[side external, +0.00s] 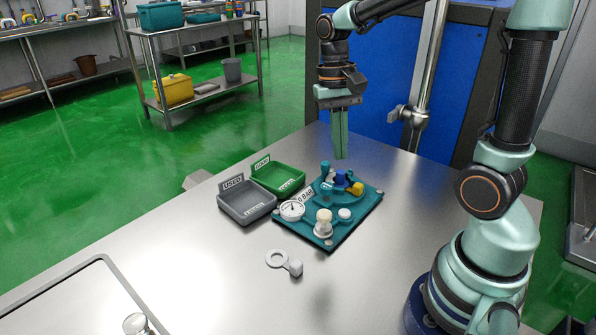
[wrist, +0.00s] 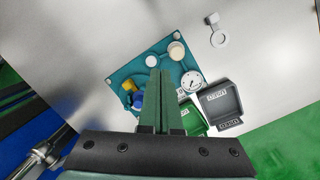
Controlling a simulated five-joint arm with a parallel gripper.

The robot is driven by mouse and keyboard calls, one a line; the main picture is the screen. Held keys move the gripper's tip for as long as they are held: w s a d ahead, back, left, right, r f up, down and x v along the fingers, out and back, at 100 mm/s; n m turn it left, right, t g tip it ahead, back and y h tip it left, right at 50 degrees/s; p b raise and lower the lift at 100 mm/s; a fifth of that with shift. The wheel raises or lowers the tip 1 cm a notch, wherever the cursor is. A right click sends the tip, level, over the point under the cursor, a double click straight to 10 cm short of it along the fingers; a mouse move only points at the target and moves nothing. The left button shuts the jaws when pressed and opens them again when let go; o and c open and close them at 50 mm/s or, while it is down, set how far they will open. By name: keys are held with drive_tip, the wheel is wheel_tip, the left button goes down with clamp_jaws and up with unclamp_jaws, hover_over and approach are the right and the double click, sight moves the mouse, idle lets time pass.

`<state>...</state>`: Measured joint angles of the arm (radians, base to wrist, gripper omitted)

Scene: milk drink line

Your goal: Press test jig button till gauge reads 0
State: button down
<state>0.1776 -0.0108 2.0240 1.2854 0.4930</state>
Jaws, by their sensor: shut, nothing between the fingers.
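The test jig is a teal plate (side external: 362,208) on the metal table, also seen in the wrist view (wrist: 122,76). Its round white gauge (side external: 292,210) sits at the left corner and also shows in the wrist view (wrist: 192,80); the needle is too small to read. A tall cream knob (side external: 323,220) and a low white cap (side external: 344,214) stand near the front; I cannot tell which is the button. My gripper (side external: 341,157) is shut and empty, pointing down above the back of the jig, apart from it. Its fingers (wrist: 160,75) hide part of the jig in the wrist view.
A blue and yellow fitting (side external: 345,182) and a teal post rise from the jig's back. A grey tray (side external: 246,213) and a green tray (side external: 279,190) stand left of it. A pale ring with a tab (side external: 278,259) lies in front. The table's right front is clear.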

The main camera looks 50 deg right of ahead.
sight(343, 210)
drive_tip(key=d+f+m+g+y, duration=0.1)
drive_tip(key=d+f+m+g, duration=0.3)
drive_tip(key=f+m+g, duration=0.1)
drive_tip(key=shift+d+f+m+y, duration=0.2)
drive_tip(key=shift+f+m+y, duration=0.25)
drive_tip(key=shift+f, duration=0.25)
drive_tip(key=shift+f, duration=0.1)
drive_tip(key=shift+f, duration=4.3)
drive_tip(key=shift+f, duration=0.1)
drive_tip(key=shift+a+f, duration=0.1)
drive_tip(key=shift+f, duration=0.25)
drive_tip(key=shift+f, duration=0.4)
drive_tip(key=shift+r, duration=0.85)
